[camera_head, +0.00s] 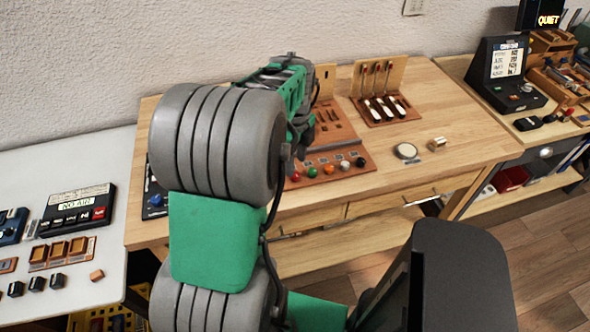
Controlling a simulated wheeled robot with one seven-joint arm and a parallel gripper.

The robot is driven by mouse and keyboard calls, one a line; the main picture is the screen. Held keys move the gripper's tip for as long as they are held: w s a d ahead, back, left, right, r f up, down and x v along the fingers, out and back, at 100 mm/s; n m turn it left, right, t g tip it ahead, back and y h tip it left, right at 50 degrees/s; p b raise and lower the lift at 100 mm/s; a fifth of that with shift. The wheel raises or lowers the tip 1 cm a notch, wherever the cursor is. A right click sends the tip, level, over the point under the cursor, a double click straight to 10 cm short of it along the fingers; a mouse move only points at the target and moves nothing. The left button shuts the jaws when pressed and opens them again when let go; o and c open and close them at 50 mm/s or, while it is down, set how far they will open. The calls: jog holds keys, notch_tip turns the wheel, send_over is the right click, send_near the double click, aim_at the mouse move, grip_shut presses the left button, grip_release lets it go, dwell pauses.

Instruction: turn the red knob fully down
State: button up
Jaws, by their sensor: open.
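The red knob (295,176) is small and round. It is at the left end of a row of coloured knobs along the front of a brown wooden board (340,160) on the wooden table. My arm comes in from the bottom and hides the board's left part. My gripper (303,132) is at the far end of the arm, over the board and above and behind the red knob in the picture. It is open, but its fingertips are mostly hidden by the arm. I see no contact with the knob. The knob's turned position is too small to read.
Green (312,172), orange (328,169) and darker knobs sit close to the right of the red one. A stand with white-handled levers (380,108), a round disc (406,151) and a brass cylinder (437,144) stand further right. The table's front right is clear.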

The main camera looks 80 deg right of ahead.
aim_at(295, 176)
notch_tip(295, 176, down, 5)
jog(key=shift+r, duration=0.2)
jog(key=shift+c, duration=0.5)
grip_shut()
